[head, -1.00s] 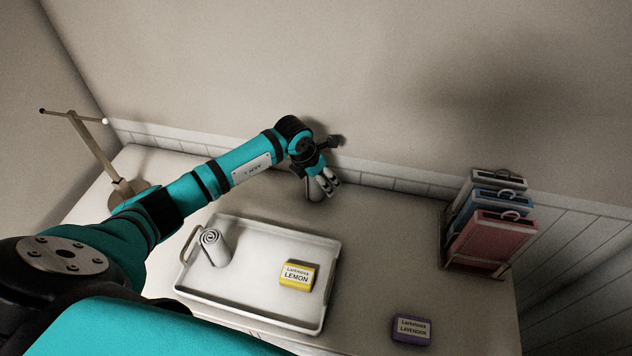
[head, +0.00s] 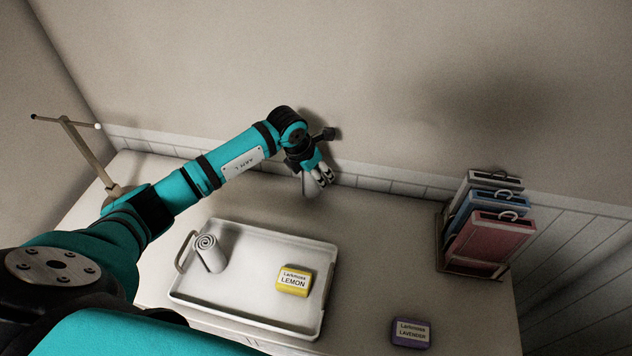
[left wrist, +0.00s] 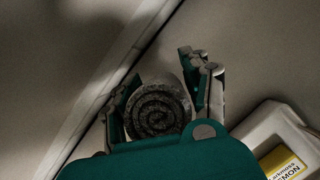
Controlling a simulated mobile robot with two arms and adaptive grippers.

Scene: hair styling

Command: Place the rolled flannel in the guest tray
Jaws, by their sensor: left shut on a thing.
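My left gripper (head: 319,180) is shut on a rolled flannel (head: 309,187), at the back of the counter near the wall. In the left wrist view the flannel's grey spiral end (left wrist: 157,109) shows between the fingers. The guest tray (head: 240,283) is white with raised sides and lies nearer to me, below the gripper in the head view. Its corner shows at the right of the left wrist view (left wrist: 262,122). Another rolled flannel (head: 210,255) and a yellow lemon soap (head: 293,281) are in the tray. My right gripper is not in view.
A purple lavender soap (head: 411,333) lies right of the tray. A rack (head: 488,225) with several coloured cases stands at the right. A wooden stand (head: 90,155) is at the left behind my arm.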

